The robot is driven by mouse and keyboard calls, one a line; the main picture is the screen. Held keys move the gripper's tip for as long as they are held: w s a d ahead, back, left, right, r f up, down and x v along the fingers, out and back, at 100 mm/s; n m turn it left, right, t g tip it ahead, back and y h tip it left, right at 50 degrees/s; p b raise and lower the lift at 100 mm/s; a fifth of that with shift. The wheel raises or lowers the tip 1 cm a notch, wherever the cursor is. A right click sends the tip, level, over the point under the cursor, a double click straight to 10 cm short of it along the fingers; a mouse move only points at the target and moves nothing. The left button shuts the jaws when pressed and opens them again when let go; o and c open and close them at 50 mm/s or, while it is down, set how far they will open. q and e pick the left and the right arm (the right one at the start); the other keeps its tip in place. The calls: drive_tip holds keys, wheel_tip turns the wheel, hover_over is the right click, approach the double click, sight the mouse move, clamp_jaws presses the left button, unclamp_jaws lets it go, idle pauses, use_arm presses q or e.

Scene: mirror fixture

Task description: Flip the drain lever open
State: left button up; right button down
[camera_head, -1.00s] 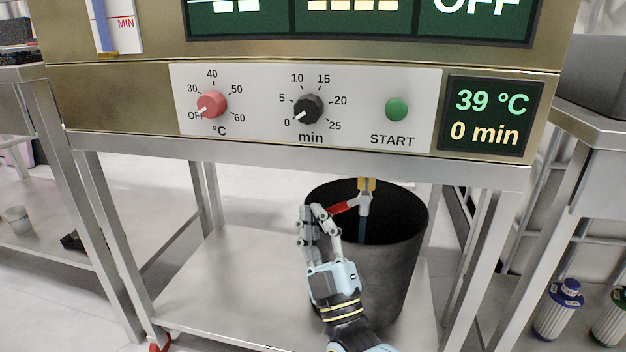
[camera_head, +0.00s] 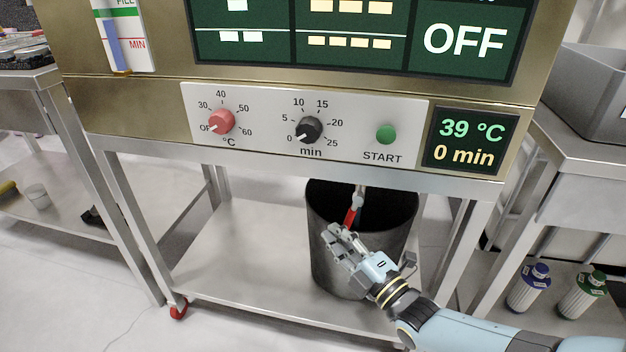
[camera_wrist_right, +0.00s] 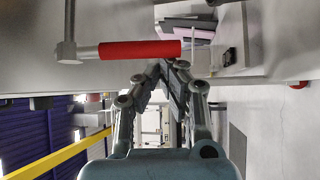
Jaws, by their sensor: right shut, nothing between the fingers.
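The drain lever (camera_head: 350,216) has a red handle and hangs from the drain valve (camera_head: 358,197) under the machine, pointing down and slightly left. It lies in front of the dark bucket's opening. My right gripper (camera_head: 334,232) is shut and empty, with its fingertips just below and left of the red handle. In the right wrist view, the red handle (camera_wrist_right: 140,50) runs across above the shut fingertips (camera_wrist_right: 166,66); I cannot tell whether they touch. My left gripper is out of view.
A dark bucket (camera_head: 325,250) stands on the steel lower shelf (camera_head: 240,245) behind my right gripper. The control panel (camera_head: 265,130) is above. A table leg (camera_head: 485,230) stands to the right, and blue- and green-capped bottles (camera_head: 528,290) sit beyond. The shelf's left part is clear.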

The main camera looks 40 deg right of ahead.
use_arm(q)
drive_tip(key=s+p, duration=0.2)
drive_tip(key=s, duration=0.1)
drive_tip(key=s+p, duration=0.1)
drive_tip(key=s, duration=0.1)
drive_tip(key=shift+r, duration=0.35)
use_arm(e)
drive_tip(key=shift+s+d+f+n+g, duration=0.2)
drive_tip(key=shift+s+d+n+g, duration=0.45)
drive_tip(key=shift+n+g, duration=0.3)
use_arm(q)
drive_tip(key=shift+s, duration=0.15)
use_arm(e)
drive_tip(key=shift+s, duration=0.1)
drive_tip(key=shift+f, duration=0.1)
